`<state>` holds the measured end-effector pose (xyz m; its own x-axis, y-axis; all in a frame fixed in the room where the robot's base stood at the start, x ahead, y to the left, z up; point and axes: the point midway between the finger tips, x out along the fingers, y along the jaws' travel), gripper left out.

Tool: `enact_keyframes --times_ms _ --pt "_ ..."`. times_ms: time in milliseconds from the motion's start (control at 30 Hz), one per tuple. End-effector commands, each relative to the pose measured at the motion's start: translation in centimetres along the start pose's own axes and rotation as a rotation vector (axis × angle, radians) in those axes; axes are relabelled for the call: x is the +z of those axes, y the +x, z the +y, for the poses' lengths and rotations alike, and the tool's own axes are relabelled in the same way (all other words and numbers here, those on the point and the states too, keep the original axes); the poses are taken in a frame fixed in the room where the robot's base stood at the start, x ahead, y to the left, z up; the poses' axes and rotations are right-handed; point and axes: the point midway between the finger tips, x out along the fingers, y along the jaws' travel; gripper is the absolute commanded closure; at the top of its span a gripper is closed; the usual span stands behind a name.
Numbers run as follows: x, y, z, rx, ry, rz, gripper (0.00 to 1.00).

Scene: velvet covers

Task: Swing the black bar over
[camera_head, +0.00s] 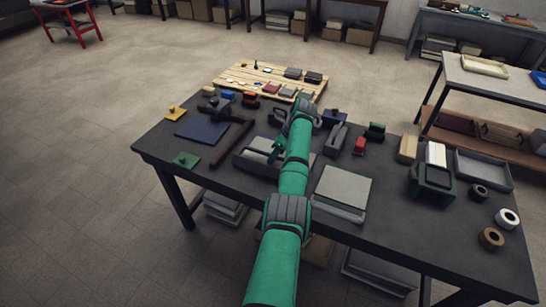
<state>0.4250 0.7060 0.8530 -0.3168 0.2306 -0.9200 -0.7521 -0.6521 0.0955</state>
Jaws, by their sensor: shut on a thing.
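My arm reaches from the bottom of the view over the dark table, its wrist bent down near the middle. My gripper (276,151) is small in the picture and partly hidden by my own arm. It is over a low dark device with a pale grey plate (258,143). A black bar (250,163) lies along the near side of this device. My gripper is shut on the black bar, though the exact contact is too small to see. The bar's right part is hidden behind my arm.
Left of the device lie a long dark brown bar (230,143), a dark blue sheet (202,130) and a green piece (186,160). A grey board stack (342,191) is right of my arm. A stapler-like tool (336,139) stands behind. The table's near left is clear.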

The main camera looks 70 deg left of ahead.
Motion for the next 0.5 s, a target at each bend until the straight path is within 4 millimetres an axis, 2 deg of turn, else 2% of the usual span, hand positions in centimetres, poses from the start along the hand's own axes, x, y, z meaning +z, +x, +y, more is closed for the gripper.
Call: enact_keyframes --times_ms 67,100,167,500 --pt "0.06 -0.10 -0.04 -0.001 0.000 -0.003 1.00" --pt "0.07 -0.10 -0.04 -0.001 0.000 -0.003 0.85" --pt "0.08 -0.10 -0.04 -0.001 0.000 -0.003 0.71" --pt "0.04 -0.22 -0.05 -0.002 0.000 -0.002 0.69"
